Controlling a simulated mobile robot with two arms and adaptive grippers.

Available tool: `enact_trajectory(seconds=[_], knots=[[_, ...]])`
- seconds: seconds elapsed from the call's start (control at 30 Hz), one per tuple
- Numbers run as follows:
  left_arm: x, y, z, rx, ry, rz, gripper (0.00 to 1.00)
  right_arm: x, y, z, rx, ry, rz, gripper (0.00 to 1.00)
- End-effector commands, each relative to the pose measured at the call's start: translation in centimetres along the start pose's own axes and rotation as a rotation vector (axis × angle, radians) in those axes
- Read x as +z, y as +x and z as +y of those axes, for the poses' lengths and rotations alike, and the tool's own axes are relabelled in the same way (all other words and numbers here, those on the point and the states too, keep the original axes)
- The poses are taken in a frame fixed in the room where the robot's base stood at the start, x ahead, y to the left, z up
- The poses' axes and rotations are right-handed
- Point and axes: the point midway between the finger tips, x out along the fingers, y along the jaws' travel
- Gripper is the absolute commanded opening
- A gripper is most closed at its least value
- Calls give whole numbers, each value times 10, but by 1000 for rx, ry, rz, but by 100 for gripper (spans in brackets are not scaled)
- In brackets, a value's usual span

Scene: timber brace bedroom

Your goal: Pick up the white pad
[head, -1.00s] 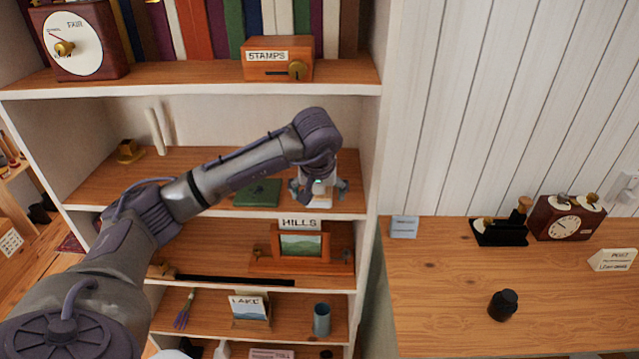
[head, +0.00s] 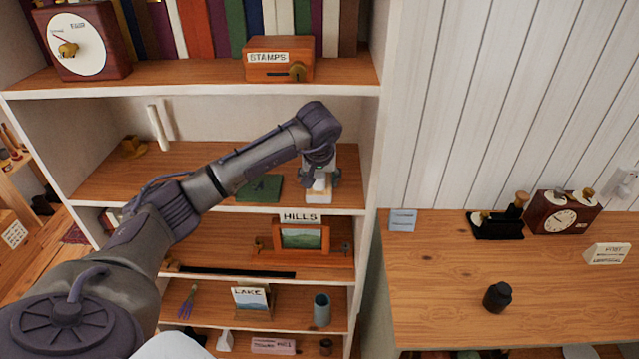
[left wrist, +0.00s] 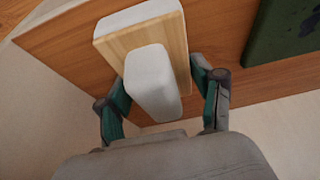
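The white pad (head: 318,196) stands near the right end of the second shelf, partly hidden under my left gripper (head: 320,180). In the left wrist view the pad (left wrist: 152,82) shows as a white block on a pale wooden layer, with more white beyond the wood. My left gripper (left wrist: 160,82) has one finger on either side of the pad, close to it. I cannot tell whether both fingers press on it. My right gripper is not in view.
A green book (head: 260,188) lies just left of the pad. The shelf (head: 210,200) has an upright side panel (head: 368,150) close on the right. Above are the STAMPS box (head: 278,60) and books. Below stands the HILLS picture (head: 301,237). A desk (head: 450,260) is at right.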

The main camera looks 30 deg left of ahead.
Motion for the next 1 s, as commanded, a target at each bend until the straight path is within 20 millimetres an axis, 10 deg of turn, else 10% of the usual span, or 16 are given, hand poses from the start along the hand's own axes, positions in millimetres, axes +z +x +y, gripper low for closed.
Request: enact_trajectory(seconds=[0.23, 0.67, 1.0], knots=[[0, -1, 0, 0, 0, 1, 20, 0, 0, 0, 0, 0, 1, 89], [-6, -12, 0, 2, -1, 5, 20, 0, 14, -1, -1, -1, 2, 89], [64, -38, 0, 1, 6, 5, 20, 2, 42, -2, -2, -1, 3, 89]])
